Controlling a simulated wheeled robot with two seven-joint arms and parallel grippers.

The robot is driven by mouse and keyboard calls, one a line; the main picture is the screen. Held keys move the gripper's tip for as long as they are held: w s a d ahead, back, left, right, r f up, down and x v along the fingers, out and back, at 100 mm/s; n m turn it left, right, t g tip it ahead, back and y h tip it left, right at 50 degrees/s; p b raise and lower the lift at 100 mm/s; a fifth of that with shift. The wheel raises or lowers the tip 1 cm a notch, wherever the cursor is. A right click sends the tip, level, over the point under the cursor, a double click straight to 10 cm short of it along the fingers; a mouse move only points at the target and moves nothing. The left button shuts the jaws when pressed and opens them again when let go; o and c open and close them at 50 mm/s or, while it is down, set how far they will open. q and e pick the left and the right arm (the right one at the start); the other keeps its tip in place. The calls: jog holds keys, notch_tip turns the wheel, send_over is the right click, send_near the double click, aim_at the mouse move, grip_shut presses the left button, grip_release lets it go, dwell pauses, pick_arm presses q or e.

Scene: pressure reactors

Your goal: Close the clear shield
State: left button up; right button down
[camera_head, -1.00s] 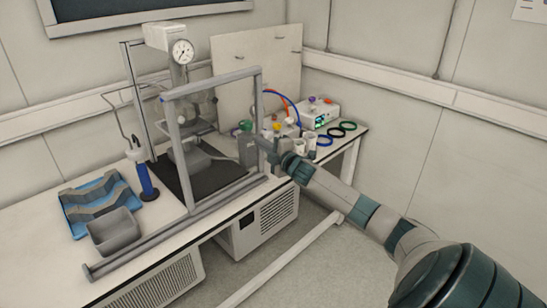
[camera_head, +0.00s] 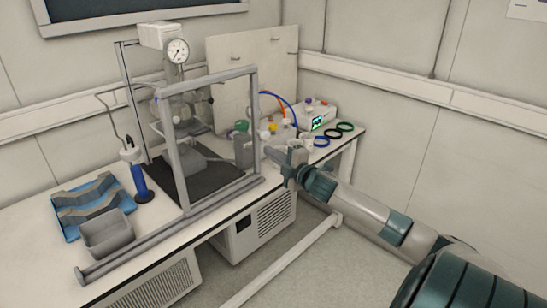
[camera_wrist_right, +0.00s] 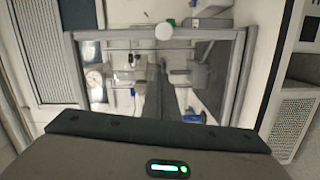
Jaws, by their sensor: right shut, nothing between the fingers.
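The clear shield (camera_head: 257,120) is an upright see-through panel in a grey frame. It stands at the right part of a long rail (camera_head: 130,250) on the bench front, and the rail's left part is uncovered. The shield's frame also shows in the right wrist view (camera_wrist_right: 150,34). My right gripper (camera_head: 268,152) is shut and empty, close beside the shield's right upright; I cannot tell whether they touch. My left gripper is not in view.
Behind the shield stands the reactor with its pressure gauge (camera_head: 178,50). Coloured rings (camera_head: 333,134) lie at the right. Floor is free in front.

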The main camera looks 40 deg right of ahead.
jog(key=shift+s+a, duration=0.1)
jog(key=shift+s, duration=0.45)
jog(key=s+f+m+g, duration=0.2)
jog(key=s+f, duration=0.2)
jog(key=f, duration=0.9)
jog(key=s+f+m+g+h, duration=0.1)
jog(key=s+f+m+g, duration=0.2)
jog(key=f, duration=1)
jog(key=s+f+m+g, duration=0.2)
jog(key=s+f, duration=0.3)
jog(key=f, duration=0.8)
jog(key=s+a+f+m+g, duration=0.1)
jog(key=s+a+f, duration=0.3)
jog(key=s+f, duration=0.3)
jog(key=s+a+f+m+g, duration=0.1)
jog(key=s+a+f+g, duration=0.15)
jog(key=s+f, duration=0.45)
jog(key=s+a+f+m+g+y, duration=0.1)
jog(key=s+a+f+g, duration=0.1)
jog(key=s+a+f, duration=0.5)
jog(key=s+a+f+m+g+y, duration=0.1)
jog(key=s+a+f+g, duration=0.1)
jog(key=s+a+f, duration=0.5)
jog(key=s+a+f+m+g+y, duration=0.1)
jog(key=s+a+f+g, duration=0.1)
jog(key=s+a+f, duration=0.5)
jog(key=s+a, duration=0.6)
jog(key=s, duration=0.5)
jog(key=shift+s+a, duration=0.2)
jog(key=shift+a, duration=0.2)
